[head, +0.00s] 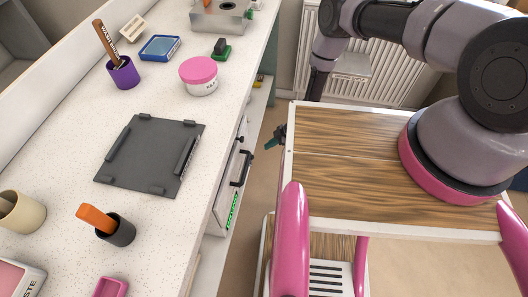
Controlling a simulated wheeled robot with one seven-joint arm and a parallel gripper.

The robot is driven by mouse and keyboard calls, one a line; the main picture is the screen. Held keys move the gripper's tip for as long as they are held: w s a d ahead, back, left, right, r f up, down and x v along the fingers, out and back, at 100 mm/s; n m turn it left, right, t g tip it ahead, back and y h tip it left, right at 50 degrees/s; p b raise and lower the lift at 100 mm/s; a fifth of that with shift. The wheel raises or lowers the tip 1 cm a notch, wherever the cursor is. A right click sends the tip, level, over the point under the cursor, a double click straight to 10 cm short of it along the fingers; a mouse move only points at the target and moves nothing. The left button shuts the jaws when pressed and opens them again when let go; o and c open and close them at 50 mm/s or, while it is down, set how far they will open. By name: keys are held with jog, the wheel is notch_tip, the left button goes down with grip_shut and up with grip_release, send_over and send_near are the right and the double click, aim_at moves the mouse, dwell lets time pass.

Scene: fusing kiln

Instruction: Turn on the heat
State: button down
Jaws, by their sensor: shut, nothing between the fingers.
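A pale unit, perhaps the kiln, is set under the counter's right edge, and its front (217,212) is seen at a steep angle. It has a black handle (242,169) and a strip of green lettering (232,211) too small to read. No heat switch or dial can be made out clearly. My gripper (275,138) is shut and empty, a little right of the handle and apart from it in the picture. Part of my wrist is hidden behind the wooden top.
The speckled counter (160,235) holds a dark grey plate (150,155), a purple cup (124,74), a pink-lidded jar (199,76), a blue pad (160,47) and a dark cup (116,230). A radiator (372,70) stands behind. A narrow strip of floor (250,220) is clear.

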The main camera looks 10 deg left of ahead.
jog(key=w+d, duration=0.1)
jog(key=w+d+r, duration=0.2)
jog(key=shift+w+d, duration=0.35)
jog(key=shift+w, duration=0.05)
